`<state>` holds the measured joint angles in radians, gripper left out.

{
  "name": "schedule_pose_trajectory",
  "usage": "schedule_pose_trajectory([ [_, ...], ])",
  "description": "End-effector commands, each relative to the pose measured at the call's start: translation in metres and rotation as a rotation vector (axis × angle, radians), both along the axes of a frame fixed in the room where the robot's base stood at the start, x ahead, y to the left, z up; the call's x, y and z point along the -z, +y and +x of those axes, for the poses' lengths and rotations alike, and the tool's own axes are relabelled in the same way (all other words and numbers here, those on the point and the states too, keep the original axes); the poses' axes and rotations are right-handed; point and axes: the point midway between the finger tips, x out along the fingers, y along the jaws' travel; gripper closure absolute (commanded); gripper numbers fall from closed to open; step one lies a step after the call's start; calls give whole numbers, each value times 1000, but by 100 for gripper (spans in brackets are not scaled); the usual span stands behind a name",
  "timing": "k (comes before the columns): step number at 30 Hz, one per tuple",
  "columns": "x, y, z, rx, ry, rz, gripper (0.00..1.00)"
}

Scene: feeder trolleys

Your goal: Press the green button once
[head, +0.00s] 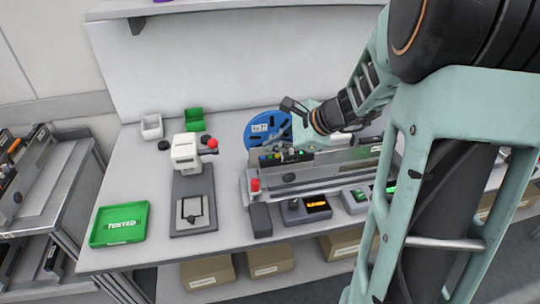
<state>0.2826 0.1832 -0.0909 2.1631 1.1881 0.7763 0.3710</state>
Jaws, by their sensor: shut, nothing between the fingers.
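A grey feeder unit (315,172) lies across the bench. Small coloured buttons (270,157) sit in a row on its upper left part; they are too small to tell the green one apart surely. My gripper (282,138) reaches in from the right, just above and behind this row. It is shut with nothing between its fingers. Whether it touches a button cannot be told, as the tips are small and dark. A blue reel (258,128) stands right behind the gripper.
A red knob (255,184) is at the feeder's left end. A dark box with an orange display (316,203) stands in front. A white press (186,152), green TESTED tray (119,224) and small bins (194,119) are left. My arm hides the bench's right side.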

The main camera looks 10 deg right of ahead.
Motion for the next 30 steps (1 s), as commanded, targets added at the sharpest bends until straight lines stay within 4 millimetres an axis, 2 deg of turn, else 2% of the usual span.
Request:
schedule_pose_trajectory([
  [8, 9, 0, 0, 0, 0, 0, 100],
  [30, 12, 0, 0, 0, 0, 0, 100],
])
